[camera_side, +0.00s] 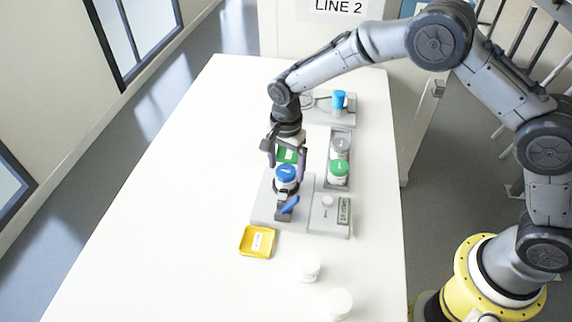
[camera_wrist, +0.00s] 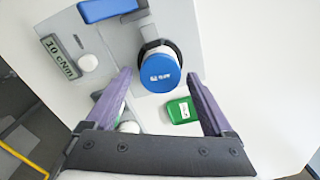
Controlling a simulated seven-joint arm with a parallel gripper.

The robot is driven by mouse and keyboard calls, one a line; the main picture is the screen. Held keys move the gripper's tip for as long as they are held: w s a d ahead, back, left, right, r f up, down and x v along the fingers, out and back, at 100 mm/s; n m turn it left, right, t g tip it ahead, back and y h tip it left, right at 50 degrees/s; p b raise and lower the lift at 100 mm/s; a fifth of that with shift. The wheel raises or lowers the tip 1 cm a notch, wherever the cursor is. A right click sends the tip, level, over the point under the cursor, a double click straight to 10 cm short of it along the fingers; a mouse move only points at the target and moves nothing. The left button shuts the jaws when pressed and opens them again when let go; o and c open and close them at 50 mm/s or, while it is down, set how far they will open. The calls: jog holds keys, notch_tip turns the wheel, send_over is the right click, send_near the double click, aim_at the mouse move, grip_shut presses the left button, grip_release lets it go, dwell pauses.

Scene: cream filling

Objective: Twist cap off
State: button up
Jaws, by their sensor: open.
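A jar with a blue cap (camera_side: 286,173) stands upright in a dark clamp on a grey fixture plate (camera_side: 262,212). In the wrist view the blue cap (camera_wrist: 160,73) faces me, with a small white label on top and the dark clamp around its edge. My gripper (camera_side: 286,168) is open and points down at the cap. In the wrist view its purple fingers lie on either side of the cap, with gaps showing, and hold nothing. I cannot tell the exact height of the fingertips against the cap. The jar body is mostly hidden.
A blue lever (camera_side: 290,205) sticks out at the clamp's front. A torque display (camera_wrist: 62,58) reads 10 cNm. A green tray (camera_wrist: 182,111) lies behind the jar. A rack holds grey-lidded (camera_side: 340,147) and green-lidded (camera_side: 339,170) jars. A yellow tray (camera_side: 257,241) and white jars (camera_side: 307,267) stand in front.

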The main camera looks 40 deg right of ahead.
jog(key=m, duration=0.3)
jog(key=c, duration=1.2)
jog(key=shift+r, duration=0.35)
jog(key=shift+f, duration=0.2)
